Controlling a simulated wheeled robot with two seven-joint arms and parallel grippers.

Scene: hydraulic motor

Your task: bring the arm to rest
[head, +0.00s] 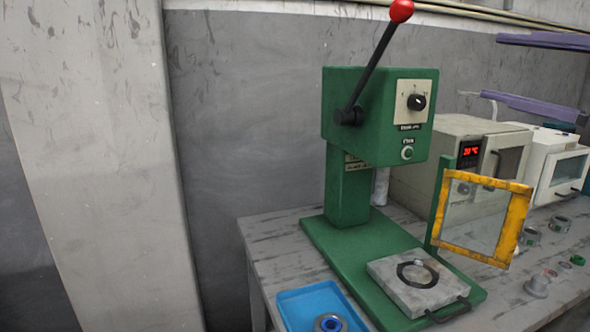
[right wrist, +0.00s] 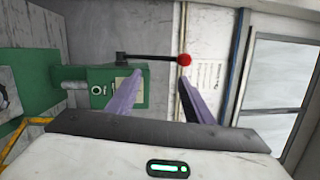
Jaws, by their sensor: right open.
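My right gripper (head: 490,67) shows at the upper right of the head view as two purple fingers, spread apart. In the right wrist view the gripper (right wrist: 160,74) is open, with nothing between its fingers. It is raised in the air above the level of the oven tops and touches nothing that I can see. My left gripper is not in view.
A green press (head: 375,120) with a red-knobbed lever (head: 375,60) stands on the grey table (head: 275,238). A yellow-framed guard (head: 450,243), a blue tray (head: 292,305), a beige oven (head: 450,135), a white machine (head: 550,150) and loose metal rings (head: 559,224) crowd the table.

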